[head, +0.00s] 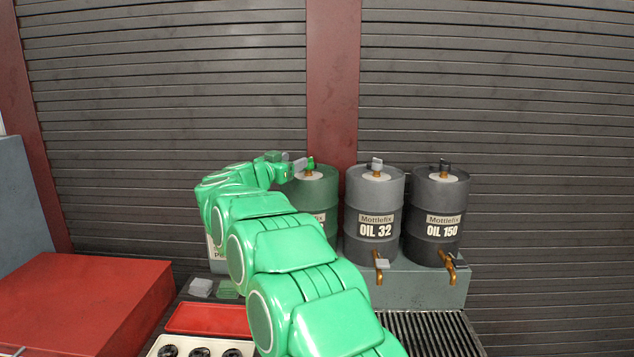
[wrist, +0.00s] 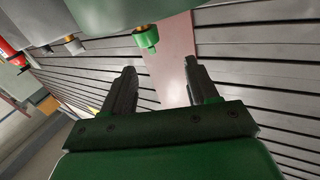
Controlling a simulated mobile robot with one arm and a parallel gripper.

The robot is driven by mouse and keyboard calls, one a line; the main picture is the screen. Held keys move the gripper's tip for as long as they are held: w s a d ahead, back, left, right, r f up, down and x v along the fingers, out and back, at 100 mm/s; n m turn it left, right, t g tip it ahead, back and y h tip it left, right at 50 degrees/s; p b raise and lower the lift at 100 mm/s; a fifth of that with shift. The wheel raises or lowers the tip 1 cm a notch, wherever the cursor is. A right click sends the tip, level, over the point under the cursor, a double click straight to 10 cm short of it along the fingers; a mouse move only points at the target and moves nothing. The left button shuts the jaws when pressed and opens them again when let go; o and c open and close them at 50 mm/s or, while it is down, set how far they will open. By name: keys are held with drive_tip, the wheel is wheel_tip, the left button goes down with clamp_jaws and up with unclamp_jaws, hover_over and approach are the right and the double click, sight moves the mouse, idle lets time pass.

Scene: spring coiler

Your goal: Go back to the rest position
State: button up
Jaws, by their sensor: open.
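My gripper (head: 293,163) is at the top of the green drum (head: 320,182) in the head view, just left of its green cap (head: 311,163). In the wrist view my gripper (wrist: 160,68) shows two dark fingers spread apart with nothing between them. The green cap (wrist: 146,38) hangs into that tilted view beyond the fingertips, apart from them. My green arm reaches from the bottom centre up to the left and hides much of the green drum's front.
A grey OIL 32 drum (head: 374,197) and a dark OIL 150 drum (head: 437,200) stand to the right, with brass taps. A red tray (head: 208,319), a tray of black rings (head: 158,341) and a red box (head: 90,300) lie lower left. Shutters (head: 520,120) close off the back.

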wheel_tip(320, 180, up, 6)
drive_tip(key=n+t+y, duration=0.2)
drive_tip(key=n+y, duration=0.1)
drive_tip(key=y, duration=0.3)
drive_tip(key=s+n+g+y, duration=0.2)
drive_tip(key=s+n+y, duration=0.3)
drive_tip(key=s+y, duration=0.2)
drive_tip(key=s+d+f+g+h, duration=0.1)
drive_tip(key=s+d+f+g, duration=0.5)
drive_tip(key=s, duration=1.3)
drive_tip(key=s+d+f+g+h, duration=0.1)
drive_tip(key=s+d+f+g, duration=0.5)
drive_tip(key=s+d+f, duration=0.5)
drive_tip(key=s+d+f+m+g+h, duration=0.1)
drive_tip(key=s+d+f+g, duration=0.4)
drive_tip(key=s, duration=2.4)
drive_tip(key=d+f+h, duration=0.1)
drive_tip(key=d+f, duration=0.3)
drive_tip(key=f, duration=0.1)
drive_tip(key=shift+s+d+f+g, duration=0.2)
drive_tip(key=shift+d+f+g, duration=0.05)
drive_tip(key=shift+f+g, duration=0.15)
